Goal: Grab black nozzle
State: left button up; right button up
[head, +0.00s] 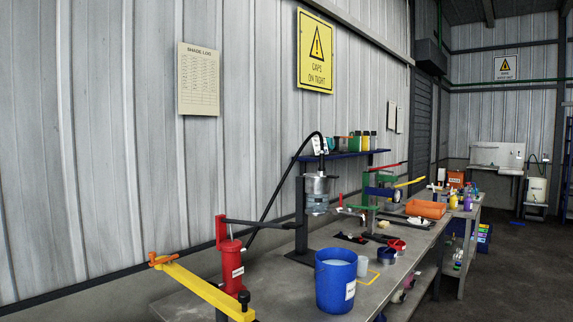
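I cannot pick out the black nozzle with certainty; the small parts on the bench are too small to tell. A dark mat or tray (350,238) with small items lies mid-bench, behind the blue bucket. A small black knob-like piece (243,298) shows at the near end of the yellow bar. A metal pot (317,190) hangs on a dark column stand, with a black hose (272,195) arching down to its left. Neither of my grippers is in view.
The grey bench (385,285) runs along the corrugated wall. A blue bucket (336,283) stands near its front edge. A red cylinder (231,268) and yellow bar (205,288) are at the near left. An orange tray (426,209) sits farther back. Open floor lies to the right.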

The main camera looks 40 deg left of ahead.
aim_at(321, 167)
jog(key=i+j+u, duration=0.3)
jog(key=u, duration=0.2)
jog(key=i+j+u, duration=0.35)
jog(key=u, duration=0.15)
jog(key=i+l+u, duration=0.1)
jog(key=u, duration=0.7)
jog(key=i+l+u, duration=0.1)
jog(key=l+u, duration=0.7)
jog(key=l, duration=0.2)
jog(key=l+u, duration=0.4)
jog(key=l, duration=0.15)
